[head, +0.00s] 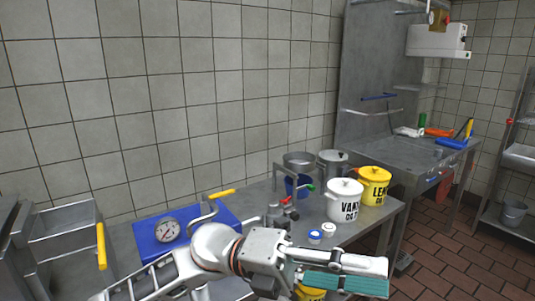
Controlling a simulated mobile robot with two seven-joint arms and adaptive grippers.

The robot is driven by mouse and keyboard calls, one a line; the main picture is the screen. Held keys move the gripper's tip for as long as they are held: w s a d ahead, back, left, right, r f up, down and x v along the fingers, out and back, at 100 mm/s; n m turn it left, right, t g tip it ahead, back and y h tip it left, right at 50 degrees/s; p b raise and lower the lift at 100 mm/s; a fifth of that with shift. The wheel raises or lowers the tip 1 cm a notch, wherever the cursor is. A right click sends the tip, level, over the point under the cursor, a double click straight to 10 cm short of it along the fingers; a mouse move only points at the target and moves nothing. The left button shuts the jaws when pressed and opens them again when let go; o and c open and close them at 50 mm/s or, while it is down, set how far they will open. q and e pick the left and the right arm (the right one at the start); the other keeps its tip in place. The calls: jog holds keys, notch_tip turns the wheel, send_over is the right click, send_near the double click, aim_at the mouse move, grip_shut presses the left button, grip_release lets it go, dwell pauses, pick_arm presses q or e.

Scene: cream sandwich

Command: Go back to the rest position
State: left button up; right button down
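My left gripper (340,274) reaches in from the lower left and points right, in front of the steel counter's near edge. A pale finger shows above and a teal strip runs along below it. I cannot tell whether the fingers are apart or shut, and no held object is clearly visible. My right gripper is not in view. A white lidded pot (345,203) with black lettering and a yellow lidded pot (375,187) stand on the counter beyond my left gripper.
Another steel table (400,150) stands at the back right. A grey bucket (513,213) sits on a rack at far right. Brown floor (460,245) is clear at lower right.

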pick_arm(q)
jog(key=w+a+f+n+t+h, duration=0.35)
jog(key=w+n+t+h, duration=0.4)
jog(key=n+t, duration=0.6)
jog(key=w+a+f+n+t+y, duration=0.4)
jog(key=a+f+n+t+y, duration=0.15)
jog(key=f+n, duration=0.2)
jog(key=w+a+f+n+t+y, duration=0.45)
jog(key=f+n+t+y, duration=0.2)
jog(key=n, duration=0.25)
jog(key=s+a+f+n+g+y, duration=0.1)
jog(key=s+a+f+n+y, duration=0.2)
jog(key=f, duration=0.4)
jog(key=s+a+f+n+y, duration=0.1)
jog(key=a+f+n+y, duration=0.1)
jog(key=a+f, duration=0.35)
jog(key=s+a+f+n+g+y, duration=0.1)
jog(key=s+a+f+n+y, duration=0.15)
jog(key=f, duration=0.55)
jog(key=s+a+f+n+g+y, duration=0.3)
jog(key=s+a+f, duration=0.5)
jog(key=s+f, duration=0.4)
jog(key=shift+a+f+g+y, duration=0.25)
jog(key=shift+f+g+y, duration=0.2)
jog(key=shift+f, duration=0.25)
jog(key=shift+a, duration=0.1)
